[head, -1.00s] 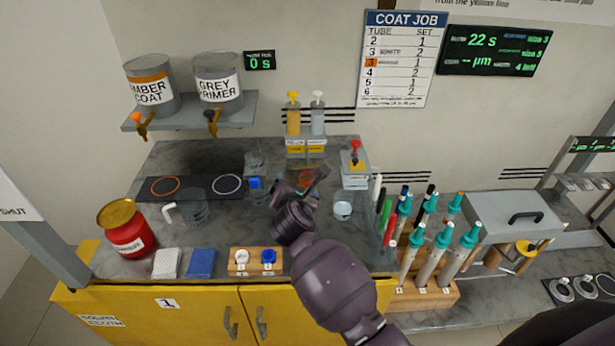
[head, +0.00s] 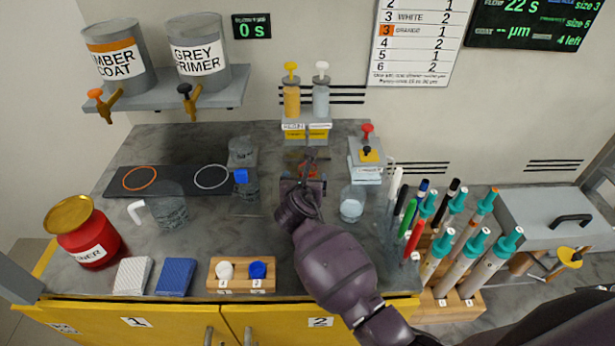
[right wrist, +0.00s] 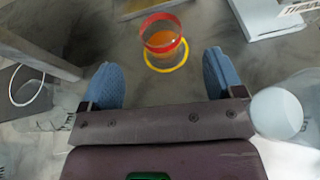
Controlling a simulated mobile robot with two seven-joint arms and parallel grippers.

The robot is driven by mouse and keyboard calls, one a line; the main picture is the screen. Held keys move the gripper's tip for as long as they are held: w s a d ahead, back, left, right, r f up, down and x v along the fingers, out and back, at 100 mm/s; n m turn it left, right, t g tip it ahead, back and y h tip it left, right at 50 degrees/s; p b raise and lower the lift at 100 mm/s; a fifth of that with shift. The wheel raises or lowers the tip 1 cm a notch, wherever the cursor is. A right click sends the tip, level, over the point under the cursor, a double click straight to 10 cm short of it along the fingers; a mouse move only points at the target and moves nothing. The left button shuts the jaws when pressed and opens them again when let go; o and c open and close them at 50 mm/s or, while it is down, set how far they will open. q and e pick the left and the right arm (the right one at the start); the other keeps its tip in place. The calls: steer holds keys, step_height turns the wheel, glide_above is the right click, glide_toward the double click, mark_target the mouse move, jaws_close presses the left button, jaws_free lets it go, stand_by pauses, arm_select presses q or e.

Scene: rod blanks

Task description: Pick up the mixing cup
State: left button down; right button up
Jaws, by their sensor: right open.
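The mixing cup (right wrist: 163,40) is a small clear cup with a red rim and orange liquid in it. In the right wrist view it stands upright on a yellow ring (right wrist: 181,66) on the grey bench, ahead of my right gripper (right wrist: 162,84). The two blue finger pads are wide apart, with only bare bench between them, and do not touch the cup. In the head view my right gripper (head: 309,168) reaches over the bench and hides most of the cup. My left gripper is out of view.
A clear cup with pale contents (head: 352,207) stands close right of my gripper. Clear beakers (head: 169,208) stand to the left. Two pump bottles (head: 291,98) and a red-knobbed dispenser (head: 367,158) stand behind.

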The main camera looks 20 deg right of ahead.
steer(key=b+x, duration=0.2)
steer(key=x, duration=0.6)
steer(key=shift+f, duration=0.1)
steer(key=c, duration=1.1)
steer(key=shift+r, duration=0.25)
